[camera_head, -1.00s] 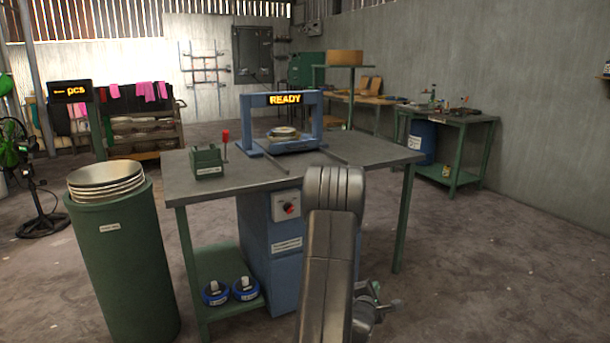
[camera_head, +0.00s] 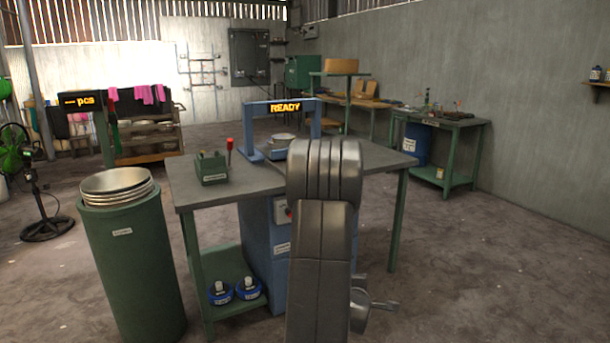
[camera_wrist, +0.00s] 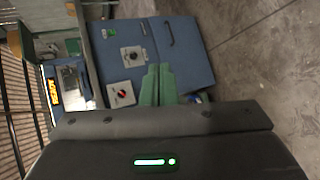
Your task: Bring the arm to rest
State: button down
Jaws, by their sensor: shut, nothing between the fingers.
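My arm (camera_head: 322,240) stands raised in the middle of the head view, its upper link upright in front of the workbench (camera_head: 235,182). It hides part of the bench and of the blue cabinet below. In the wrist view my gripper (camera_wrist: 158,72) shows as two green fingers pressed together, with nothing between them. The fingers point toward the blue cabinet (camera_wrist: 180,55), apparently apart from it. In the head view the gripper itself cannot be made out behind the arm.
A blue frame machine (camera_head: 254,128) with a "READY" sign holds a round silvery piece (camera_head: 283,139). A green drum (camera_head: 135,265) with stacked metal discs or bowls (camera_head: 115,181) stands left. A red-knobbed lever box (camera_head: 211,168) sits on the bench. Floor at right is clear.

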jog(key=s+a+r+m+g+y+p, duration=0.1)
jog(key=s+a+r+m+g+p, duration=0.1)
jog(key=s+r, duration=0.4)
jog(key=s+a+r+m+g+y+p, duration=0.2)
jog(key=s+a+r+m+p, duration=0.2)
jog(key=s+a+r+p, duration=0.1)
jog(key=shift+s+a+r+g+p, duration=0.25)
jog(key=shift+s+r+g+p, duration=0.15)
jog(key=shift+s+r+p, duration=0.55)
